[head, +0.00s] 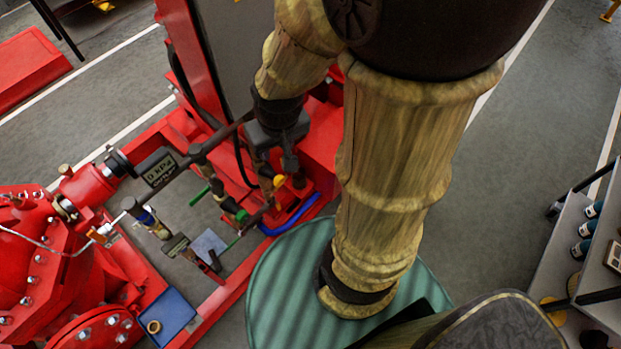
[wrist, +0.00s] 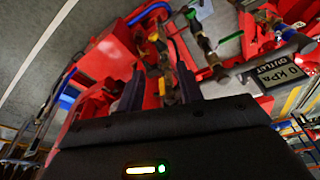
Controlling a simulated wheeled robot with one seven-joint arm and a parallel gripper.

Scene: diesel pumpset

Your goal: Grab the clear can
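I cannot make out a clear can in either view. My gripper (head: 276,168) hangs over the red pumpset's pipework in the head view, partly hidden by my arm. Several small teal-labelled containers (head: 587,228) stand on a shelf at the right edge of the head view. I cannot tell whether any of them is clear.
The red pump (head: 35,250) and its frame fill the left. A gauge marked OUTLET 0 kPa (head: 160,172) sticks up near my gripper. A blue tray (head: 176,312) holds a brass ring. A ribbed green round surface (head: 285,290) lies below my arm. Grey floor (head: 500,200) is clear right of centre.

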